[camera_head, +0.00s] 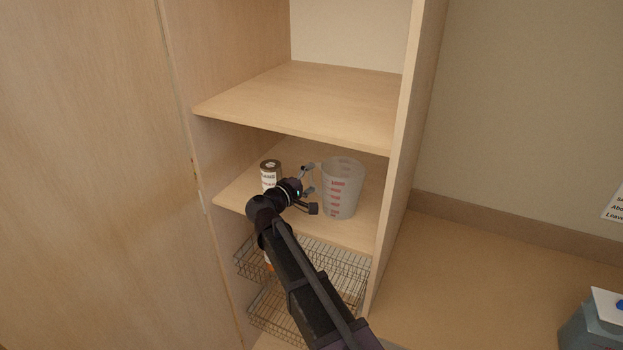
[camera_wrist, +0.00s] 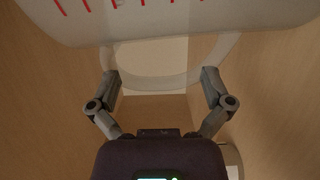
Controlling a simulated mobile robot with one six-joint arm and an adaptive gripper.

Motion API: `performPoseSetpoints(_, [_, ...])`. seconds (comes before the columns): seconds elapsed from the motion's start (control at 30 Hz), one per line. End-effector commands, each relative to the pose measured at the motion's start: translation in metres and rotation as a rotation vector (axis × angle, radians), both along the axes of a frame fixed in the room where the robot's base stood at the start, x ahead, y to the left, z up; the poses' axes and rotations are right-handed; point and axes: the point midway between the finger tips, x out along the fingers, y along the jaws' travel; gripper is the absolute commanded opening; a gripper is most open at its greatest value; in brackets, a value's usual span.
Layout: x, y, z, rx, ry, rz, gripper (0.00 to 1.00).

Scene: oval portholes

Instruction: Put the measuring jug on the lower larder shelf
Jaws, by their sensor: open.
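The measuring jug (camera_head: 341,188) is translucent grey with red markings. It stands upright on the lower larder shelf (camera_head: 358,229), towards the right side panel. My gripper (camera_head: 310,178) is just left of the jug, at its handle side. In the wrist view the jug (camera_wrist: 200,15) fills the top, and its pale handle loop hangs down between the open fingers of my gripper (camera_wrist: 160,80). The fingers stand apart on both sides of the handle and do not appear to grip it. My arm hides part of the shelf's front edge.
A labelled tin (camera_head: 269,172) stands on the same shelf, left of my gripper. An empty upper shelf (camera_head: 300,100) is above. Wire baskets (camera_head: 345,262) hang below. The right side panel (camera_head: 402,150) is close to the jug. A grey-blue box (camera_head: 587,328) stands at lower right.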

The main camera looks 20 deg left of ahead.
Motion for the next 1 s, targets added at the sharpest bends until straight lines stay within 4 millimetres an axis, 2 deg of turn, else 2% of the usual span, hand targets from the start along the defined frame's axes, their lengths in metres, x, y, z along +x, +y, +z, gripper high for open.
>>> performPoseSetpoints(0.13, [0.0,0.0,0.004,0.0,0.0,0.0,1.0])
performPoseSetpoints(0.27, [-0.011,0.004,0.002,0.0,0.0,0.001,1.0])
performPoseSetpoints(0.8, [-0.085,0.032,0.002,0.0,0.0,0.001,1.0])
performPoseSetpoints(1.0, [-0.104,0.04,0.002,0.0,0.0,0.0,1.0])
